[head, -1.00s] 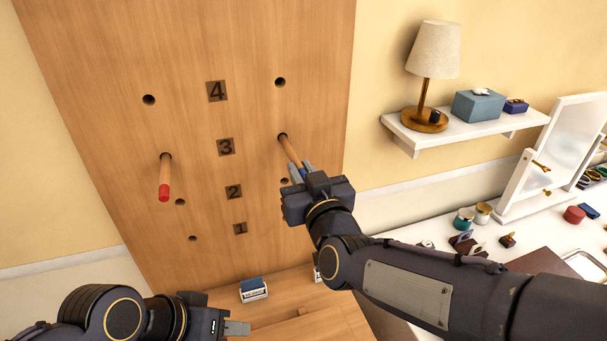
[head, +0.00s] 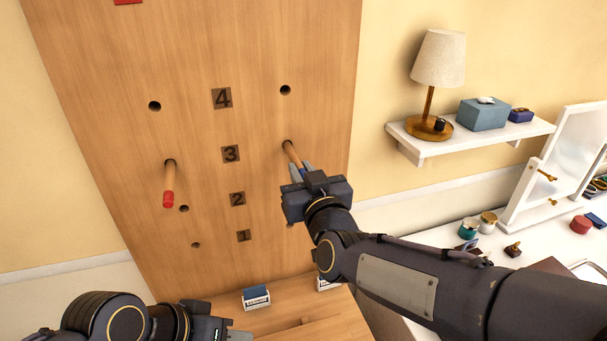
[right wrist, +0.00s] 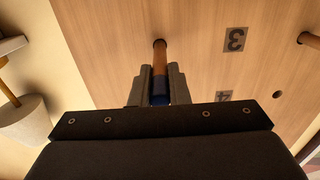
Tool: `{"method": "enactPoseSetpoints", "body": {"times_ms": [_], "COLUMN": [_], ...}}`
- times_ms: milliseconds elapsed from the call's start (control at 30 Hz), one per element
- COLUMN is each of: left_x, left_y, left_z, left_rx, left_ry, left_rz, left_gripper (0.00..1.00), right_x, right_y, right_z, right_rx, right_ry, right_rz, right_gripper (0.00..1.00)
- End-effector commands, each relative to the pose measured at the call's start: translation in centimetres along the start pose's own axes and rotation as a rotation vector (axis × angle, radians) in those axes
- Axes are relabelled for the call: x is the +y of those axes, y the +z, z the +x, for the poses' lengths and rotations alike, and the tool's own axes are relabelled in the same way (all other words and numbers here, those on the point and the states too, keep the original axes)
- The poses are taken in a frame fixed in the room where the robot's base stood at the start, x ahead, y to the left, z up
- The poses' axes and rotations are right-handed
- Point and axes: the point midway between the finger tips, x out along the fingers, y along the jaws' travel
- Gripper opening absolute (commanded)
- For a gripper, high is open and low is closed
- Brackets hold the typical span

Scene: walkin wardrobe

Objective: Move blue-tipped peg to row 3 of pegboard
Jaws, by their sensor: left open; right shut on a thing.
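The wooden pegboard (head: 120,60) has number plates 1 to 4 up its middle and a column of holes on each side. My right gripper (head: 300,173) is shut on the blue-tipped peg (head: 292,154). The peg's wooden end is in the right-hand hole level with plate 3 (head: 231,154). In the right wrist view the peg (right wrist: 160,58) meets the board, and its blue part (right wrist: 160,88) is between the fingers; how deep it sits is hidden. A red-tipped peg (head: 169,185) sticks out of the left row 3 hole. My left gripper (head: 232,336) is open and empty, low in view.
The right row 4 hole (head: 285,90) is empty, as is the left one (head: 154,106). A shelf (head: 408,146) with a lamp (head: 437,75) and boxes is to the right. A white counter with a mirror (head: 575,150) and small items is below it.

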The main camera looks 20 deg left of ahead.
Motion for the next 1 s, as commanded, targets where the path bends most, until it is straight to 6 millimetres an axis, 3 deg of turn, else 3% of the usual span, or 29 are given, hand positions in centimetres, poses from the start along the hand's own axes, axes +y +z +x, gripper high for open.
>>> {"method": "enactPoseSetpoints", "body": {"times_ms": [333, 367, 567, 833, 1000], "left_x": [0.0, 0.0, 0.0, -0.1, -0.3], "left_y": [0.0, 0.0, 0.0, 0.1, 0.3], "left_z": [0.1, 0.1, 0.1, 0.1, 0.7], "left_rx": [0.000, 0.000, 0.000, 0.000, 0.000], "left_ry": [0.000, 0.000, 0.000, 0.000, 0.000], "left_rz": [0.000, 0.000, 0.000, 0.000, 0.000], "left_gripper": [0.41, 0.41, 0.41, 0.41, 0.41], "right_x": [0.1, 0.1, 0.0, 0.0, 0.0], "right_y": [0.0, 0.0, 0.0, 0.0, 0.1], "right_z": [0.8, 0.8, 0.8, 0.7, -1.2], "right_rx": [0.000, 0.000, 0.000, 0.000, 0.002], "right_ry": [0.001, 0.000, 0.000, 0.000, -0.001], "right_rz": [0.000, 0.000, 0.000, 0.001, 0.001], "right_gripper": [0.00, 0.17, 0.41, 0.41, 0.41]}}
